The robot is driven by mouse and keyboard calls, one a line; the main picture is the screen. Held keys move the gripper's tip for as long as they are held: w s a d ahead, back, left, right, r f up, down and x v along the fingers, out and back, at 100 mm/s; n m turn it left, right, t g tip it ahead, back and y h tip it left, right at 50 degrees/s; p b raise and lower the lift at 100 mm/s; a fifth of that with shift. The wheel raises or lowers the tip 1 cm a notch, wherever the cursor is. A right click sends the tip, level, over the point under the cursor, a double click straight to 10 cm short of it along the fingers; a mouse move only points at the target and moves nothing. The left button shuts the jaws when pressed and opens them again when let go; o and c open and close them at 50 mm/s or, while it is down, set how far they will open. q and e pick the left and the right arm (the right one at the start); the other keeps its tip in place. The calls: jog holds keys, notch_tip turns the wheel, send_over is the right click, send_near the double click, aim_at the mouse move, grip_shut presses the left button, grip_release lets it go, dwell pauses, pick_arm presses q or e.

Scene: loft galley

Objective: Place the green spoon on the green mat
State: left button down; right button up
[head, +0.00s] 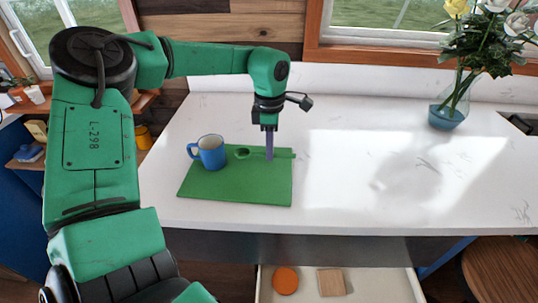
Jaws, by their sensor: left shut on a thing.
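The green spoon (282,153) is at the right part of the green mat (230,188), its bowl toward the left and its handle end reaching the mat's right edge. My left gripper (269,156) points straight down over the mat and is shut on the spoon's handle. Whether the spoon touches the mat or is just above it, I cannot tell. My right gripper is not in view.
A blue mug (209,152) stands on the mat's left part, close to the spoon's bowl. A blue vase (446,117) with flowers stands at the back right. An open drawer (385,284) below the counter's front edge holds an orange disc (285,280) and a wooden block (331,282). The counter's middle is clear.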

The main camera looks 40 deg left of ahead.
aim_at(270, 170)
pick_arm(q)
jog(key=f, duration=0.2)
jog(key=f+p, duration=0.1)
jog(key=shift+s+d, duration=0.2)
jog(key=shift+s, duration=0.05)
jog(key=shift+s+d+f, duration=0.15)
jog(key=shift+f, duration=0.4)
jog(key=c, duration=0.8)
grip_release()
jog(key=shift+c, duration=0.2)
jog(key=shift+r, duration=0.1)
